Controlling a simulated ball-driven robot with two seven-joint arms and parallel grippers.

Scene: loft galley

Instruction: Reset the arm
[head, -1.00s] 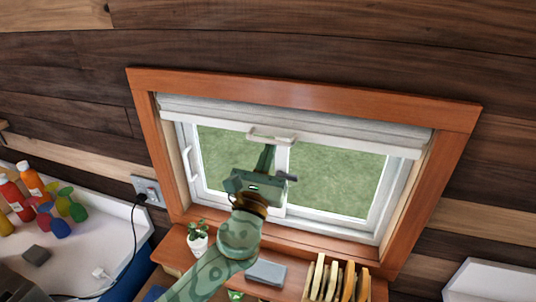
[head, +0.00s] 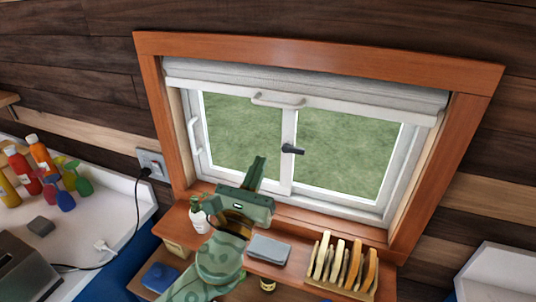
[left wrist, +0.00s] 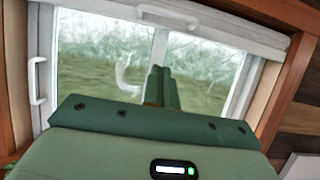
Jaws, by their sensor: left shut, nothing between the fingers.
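My left gripper (head: 256,172) comes up from the bottom in the head view, green, with its fingers pointing up in front of the lower part of the window (head: 345,150). Its fingers are shut together with nothing between them. They also show closed in the left wrist view (left wrist: 161,86), in front of the window's middle bar. The fingers look apart from the dark window handle (head: 292,149) and from the blind's pale pull handle (head: 278,101). My right gripper is in neither view.
Several bottles (head: 40,155) stand on the white counter at left. A plug and cord (head: 147,171) hang from the wall socket.

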